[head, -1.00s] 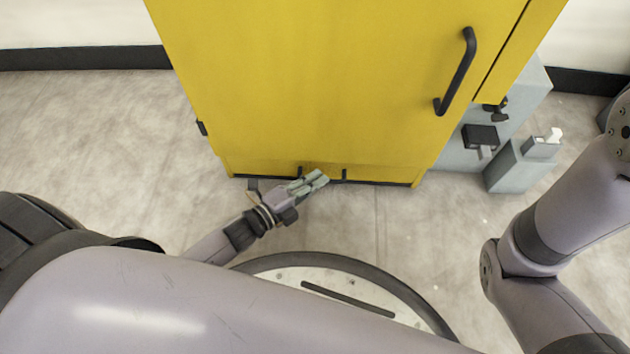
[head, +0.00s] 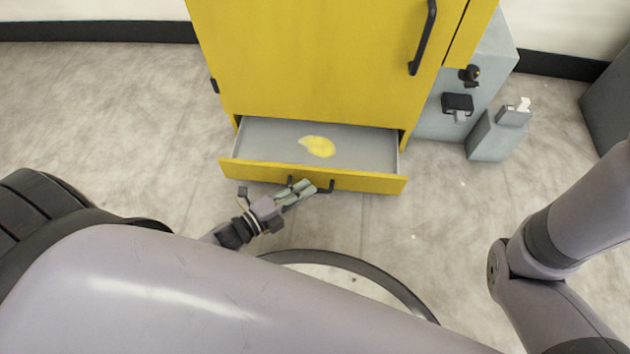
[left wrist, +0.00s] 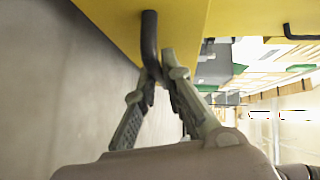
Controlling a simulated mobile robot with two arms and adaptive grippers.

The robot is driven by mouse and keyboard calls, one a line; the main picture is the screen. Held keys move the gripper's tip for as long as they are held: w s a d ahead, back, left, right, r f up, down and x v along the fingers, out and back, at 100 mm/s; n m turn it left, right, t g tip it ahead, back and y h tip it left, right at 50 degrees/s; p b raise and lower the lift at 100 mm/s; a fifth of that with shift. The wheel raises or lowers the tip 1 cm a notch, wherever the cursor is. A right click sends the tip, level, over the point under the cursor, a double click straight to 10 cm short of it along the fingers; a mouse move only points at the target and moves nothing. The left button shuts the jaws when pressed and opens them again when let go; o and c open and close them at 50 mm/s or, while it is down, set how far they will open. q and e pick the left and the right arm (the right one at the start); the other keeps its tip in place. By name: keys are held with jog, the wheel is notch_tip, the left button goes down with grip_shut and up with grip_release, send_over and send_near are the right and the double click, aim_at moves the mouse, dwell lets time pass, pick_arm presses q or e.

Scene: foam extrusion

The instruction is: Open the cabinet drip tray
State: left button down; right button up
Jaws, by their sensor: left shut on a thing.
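The yellow cabinet (head: 310,60) stands in front of me. Its drip tray (head: 250,140) is a grey drawer at the bottom, pulled out toward me, with a yellow puddle (head: 318,147) on its floor. The tray's yellow front (head: 370,184) carries a black handle (head: 325,188). My left gripper (head: 303,190) is at the handle's left part, below the tray front. In the left wrist view the left gripper's fingers (left wrist: 160,75) are closed around the black handle bar (left wrist: 149,40). My right gripper is outside the views; only the right arm shows.
A black door handle (head: 423,38) is on the cabinet's upper right. A grey unit (head: 490,60) and a small grey bin (head: 490,140) stand right of the cabinet. The floor (head: 130,120) left of it is clear. My round base edge is just below the tray.

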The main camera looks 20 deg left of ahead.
pick_arm(q)
jog(key=shift+s+d+p, duration=0.25)
jog(key=shift+s+d, duration=0.05)
jog(key=shift+s, duration=0.7)
jog(key=shift+s+d+p, duration=0.25)
jog(key=shift+s, duration=0.7)
jog(key=c, duration=1.7)
grip_release()
jog(key=v, duration=1.2)
